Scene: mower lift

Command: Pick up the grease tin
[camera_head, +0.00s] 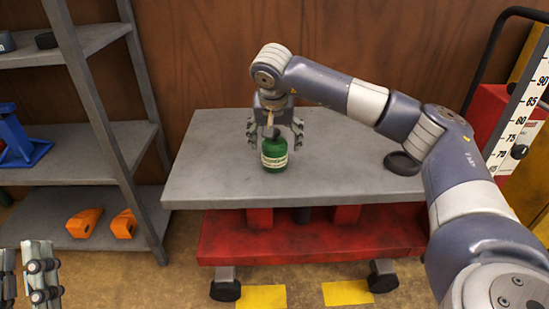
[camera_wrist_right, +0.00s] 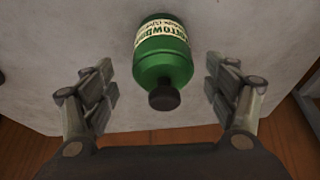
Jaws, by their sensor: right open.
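My right gripper (camera_head: 274,133) is above the grey lift table, pointing down, open and empty. A green bottle (camera_head: 274,158) with a pale label and dark cap stands under it. In the right wrist view the bottle (camera_wrist_right: 163,62) shows between and beyond the open fingers (camera_wrist_right: 161,92), with clear gaps on both sides. A flat round black tin (camera_head: 402,163), which may be the grease tin, lies at the table's right side, apart from the gripper. My left gripper (camera_head: 28,275) shows partly at the lower left corner, away from the table; its opening is unclear.
The grey tabletop (camera_head: 210,180) is mostly clear and sits over a red wheeled base (camera_head: 300,240). A grey shelf (camera_head: 75,150) at left holds a blue stand (camera_head: 20,140) and two orange pieces (camera_head: 84,222). A red and yellow machine with a scale (camera_head: 520,115) stands at right.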

